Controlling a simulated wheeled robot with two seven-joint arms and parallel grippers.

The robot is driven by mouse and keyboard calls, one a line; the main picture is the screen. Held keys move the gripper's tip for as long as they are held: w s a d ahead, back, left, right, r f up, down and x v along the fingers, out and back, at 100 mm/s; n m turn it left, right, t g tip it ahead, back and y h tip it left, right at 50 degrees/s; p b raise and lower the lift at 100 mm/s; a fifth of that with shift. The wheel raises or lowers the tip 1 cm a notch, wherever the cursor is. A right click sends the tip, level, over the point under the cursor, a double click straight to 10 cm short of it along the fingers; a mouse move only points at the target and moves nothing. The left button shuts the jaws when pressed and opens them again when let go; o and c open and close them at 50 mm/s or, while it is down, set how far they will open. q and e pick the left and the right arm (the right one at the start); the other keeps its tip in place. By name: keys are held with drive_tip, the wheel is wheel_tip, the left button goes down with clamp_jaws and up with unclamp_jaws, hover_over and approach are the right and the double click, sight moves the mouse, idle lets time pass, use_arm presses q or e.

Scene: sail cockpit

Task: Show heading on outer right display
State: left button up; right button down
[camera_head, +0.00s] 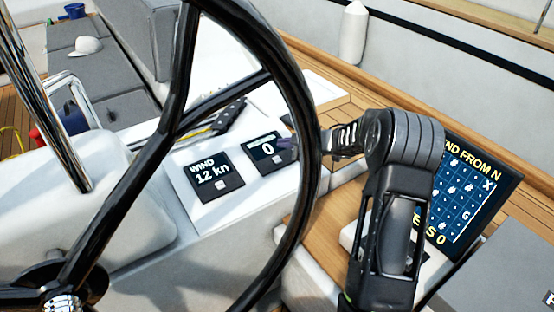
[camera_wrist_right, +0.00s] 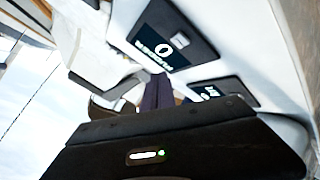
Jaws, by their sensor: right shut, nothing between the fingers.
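Two small dark displays sit side by side on the white console. The left display (camera_head: 215,177) reads "WIND 12 kn" and has a pale button below the text. The outer right display (camera_head: 264,147) reads "0"; its small caption is unreadable, and its right part is hidden by my gripper. In the right wrist view the "0" display (camera_wrist_right: 165,42) is at the top, and the other display (camera_wrist_right: 216,92) is lower right. My right gripper (camera_head: 287,147) is shut and empty at the "0" display's right edge; its purple fingers (camera_wrist_right: 157,91) show no clear contact. My left gripper is out of view.
The large black steering wheel (camera_head: 307,120) crosses in front of the console, close to my right wrist. A bigger screen (camera_head: 468,190) with a grid and "WIND FROM N" stands right, partly behind my right arm. A white cap (camera_head: 86,46) lies on the grey seat.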

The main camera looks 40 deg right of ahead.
drive_tip(key=s+d+r+m+g+h+p, duration=0.1)
drive_tip(key=s+d+m+h+p, duration=0.2)
drive_tip(key=d+m, duration=0.55)
drive_tip(key=s+d+m+g+h+p, duration=0.15)
drive_tip(key=d+m+h, duration=0.35)
drive_tip(key=m, duration=0.7)
drive_tip(key=a+f+m+y, duration=0.2)
drive_tip(key=a+m+y, duration=0.4)
drive_tip(key=a+m, duration=0.45)
drive_tip(key=w+a+r+m+t+y, duration=0.2)
drive_tip(key=w+a+r+m, duration=0.1)
drive_tip(key=r+m, duration=0.1)
drive_tip(key=shift+w+a+r+m+t, duration=0.2)
drive_tip(key=shift+w+r+m+t, duration=0.15)
drive_tip(key=shift+w+r+m, duration=0.05)
drive_tip(key=shift+f, duration=0.1)
